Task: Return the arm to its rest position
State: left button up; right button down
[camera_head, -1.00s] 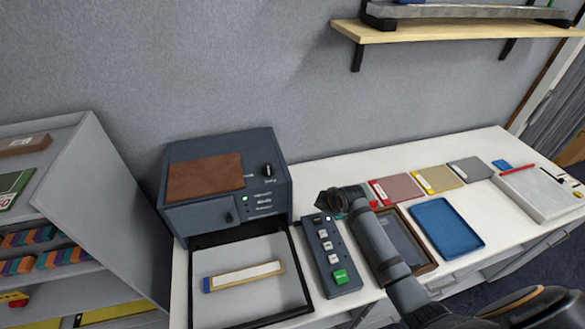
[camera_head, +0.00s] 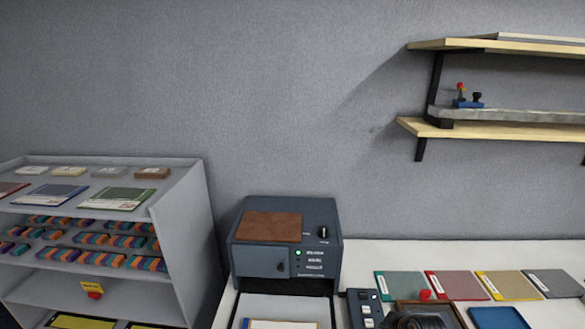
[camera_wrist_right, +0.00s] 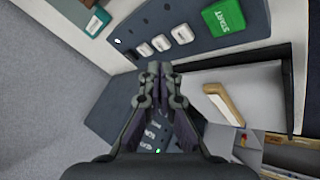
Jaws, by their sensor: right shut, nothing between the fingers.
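My right gripper (camera_wrist_right: 160,72) is shut and empty in the right wrist view, its fingertips together near the middle. Beyond it in that view is a dark button panel (camera_wrist_right: 205,40) with a green START button (camera_wrist_right: 223,17) and several white buttons. In the head view, a dark shape at the bottom edge near the panel (camera_head: 363,312) may be part of my right arm; the rest of the arm is out of view. My left gripper is in neither view.
A dark machine (camera_head: 258,264) with a lit green light stands on the white table (camera_head: 400,253). Several coloured folders lie to its right. A grey shelf unit (camera_head: 183,230) stands left, and wooden wall shelves (camera_head: 480,130) hang upper right.

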jog(key=shift+m+g, duration=0.5)
jog(key=shift+m, duration=0.4)
jog(key=s, duration=0.1)
jog(key=s+a, duration=0.1)
jog(key=s, duration=0.1)
jog(key=s+a, duration=0.1)
jog(key=s, duration=0.1)
jog(key=shift+f, duration=0.2)
jog(key=s+a+r+m+g+h, duration=0.1)
jog(key=s+r+m, duration=0.2)
jog(key=s, duration=0.6)
jog(key=s+r+m+g+h, duration=0.1)
jog(key=s+r+m, duration=0.25)
jog(key=s, duration=0.55)
notch_tip(320, 180, down, 32)
jog(key=s+d+f+g+b, duration=0.1)
jog(key=s+d+g+b, duration=0.1)
jog(key=b, duration=0.5)
pick_arm(q)
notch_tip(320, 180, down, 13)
jog(key=b, duration=0.6)
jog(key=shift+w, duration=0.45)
pick_arm(e)
jog(key=s+d+f, duration=0.1)
jog(key=s+f, duration=1.8)
jog(key=f, duration=0.4)
jog(key=shift+d+f+m+g, duration=0.3)
jog(key=shift+f+m+g, duration=0.05)
jog(key=shift+m+g, duration=0.1)
